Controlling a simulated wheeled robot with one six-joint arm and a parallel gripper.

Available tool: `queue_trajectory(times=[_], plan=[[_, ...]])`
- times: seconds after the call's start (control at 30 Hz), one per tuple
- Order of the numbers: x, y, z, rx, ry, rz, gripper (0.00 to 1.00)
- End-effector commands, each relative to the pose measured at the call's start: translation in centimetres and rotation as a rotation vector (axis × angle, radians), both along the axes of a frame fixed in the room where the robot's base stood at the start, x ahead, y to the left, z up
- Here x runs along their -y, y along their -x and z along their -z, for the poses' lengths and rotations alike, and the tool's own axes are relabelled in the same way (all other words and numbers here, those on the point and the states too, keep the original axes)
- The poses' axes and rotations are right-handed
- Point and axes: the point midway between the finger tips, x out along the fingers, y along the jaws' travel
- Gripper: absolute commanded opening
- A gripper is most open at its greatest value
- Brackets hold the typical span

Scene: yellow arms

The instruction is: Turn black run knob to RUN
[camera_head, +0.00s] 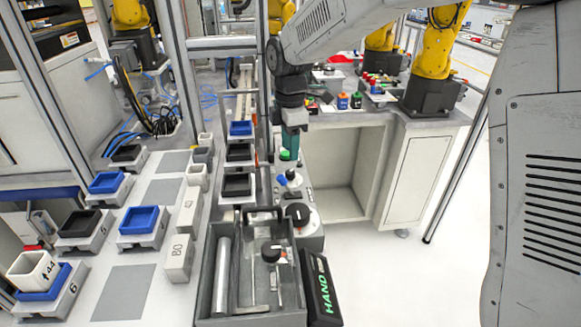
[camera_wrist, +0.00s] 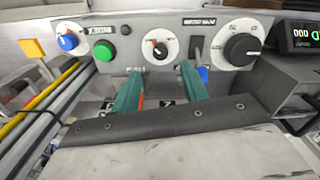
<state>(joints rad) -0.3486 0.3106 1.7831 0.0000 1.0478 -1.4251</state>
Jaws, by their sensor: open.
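A grey control panel (camera_wrist: 175,20) fills the upper wrist view. I cannot tell which is the run knob; the labels are unreadable. My gripper (camera_wrist: 162,74) is open and empty. Its teal fingers point at the panel, apart from both knobs, below the smaller one. In the head view my gripper (camera_head: 291,148) is above the panel's far end; the large knob (camera_head: 298,213) is nearer the camera.
A grey tray (camera_head: 205,283) with a metal cylinder lies in front. Open floor lies to the right.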

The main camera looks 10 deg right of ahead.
Motion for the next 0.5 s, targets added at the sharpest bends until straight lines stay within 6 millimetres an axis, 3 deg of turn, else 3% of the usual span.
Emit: queue_trajectory(times=[0.3,0.5], plan=[[0.1,0.1,5.0,-0.003,0.001,0.002,0.45],[0.1,0.0,6.9,-0.001,0.000,0.003,0.45]])
